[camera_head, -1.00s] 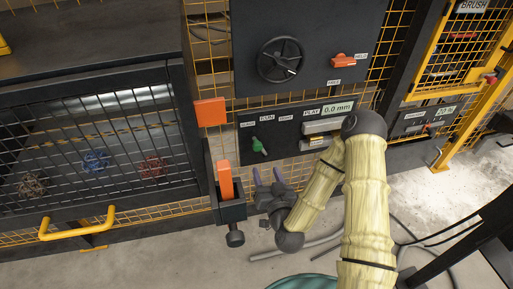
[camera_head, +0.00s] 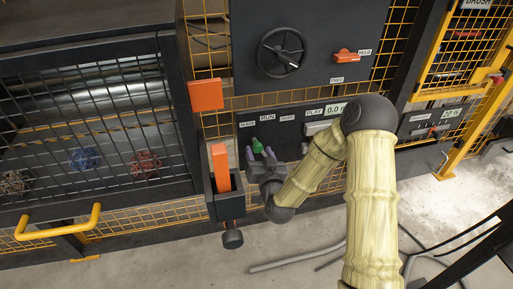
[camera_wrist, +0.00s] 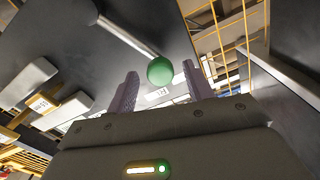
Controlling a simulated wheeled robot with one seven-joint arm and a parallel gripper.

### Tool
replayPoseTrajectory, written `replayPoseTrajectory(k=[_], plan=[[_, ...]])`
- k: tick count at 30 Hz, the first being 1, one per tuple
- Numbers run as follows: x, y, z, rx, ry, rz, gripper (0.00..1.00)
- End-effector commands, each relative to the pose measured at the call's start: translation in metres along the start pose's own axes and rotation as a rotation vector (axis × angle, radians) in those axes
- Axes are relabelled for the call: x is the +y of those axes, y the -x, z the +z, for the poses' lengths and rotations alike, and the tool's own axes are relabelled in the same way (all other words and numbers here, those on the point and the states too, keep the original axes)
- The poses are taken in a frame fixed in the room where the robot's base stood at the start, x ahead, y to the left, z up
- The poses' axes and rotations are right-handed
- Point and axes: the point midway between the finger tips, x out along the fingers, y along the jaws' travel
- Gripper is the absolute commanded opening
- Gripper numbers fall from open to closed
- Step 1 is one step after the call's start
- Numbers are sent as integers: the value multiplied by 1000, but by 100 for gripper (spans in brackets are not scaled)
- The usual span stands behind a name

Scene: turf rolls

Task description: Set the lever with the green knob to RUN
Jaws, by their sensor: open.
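The green knob (camera_head: 257,144) is on a short lever on the dark lower panel (camera_head: 300,140). Its place is below the gap between the leftmost label (camera_head: 247,124) and the RUN label (camera_head: 267,118); I cannot tell which setting it is in. My gripper (camera_head: 259,151) is open at the knob, its purple fingers pointing at the panel. In the wrist view the round green knob (camera_wrist: 160,70) appears between the two fingertips (camera_wrist: 160,88), with a gap on each side. The lever's grey rod (camera_wrist: 125,36) runs up and left from it.
An orange handle (camera_head: 220,167) in a dark bracket stands just left of my gripper. Above are a black handwheel (camera_head: 281,52) and an orange switch (camera_head: 346,56). A mesh-fronted cage (camera_head: 90,130) fills the left. Cables (camera_head: 300,259) lie on the floor.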

Motion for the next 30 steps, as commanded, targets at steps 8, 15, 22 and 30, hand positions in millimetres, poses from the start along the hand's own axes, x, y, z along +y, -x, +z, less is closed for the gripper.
replayPoseTrajectory(k=[8, 15, 22, 30], plan=[[0, -38, 1, 1, 0, 0, 52], [0, -42, 0, -1, 0, -1, 52], [0, -42, 0, 0, 0, 0, 28], [-1, -42, 0, -1, -1, -3, 0]])
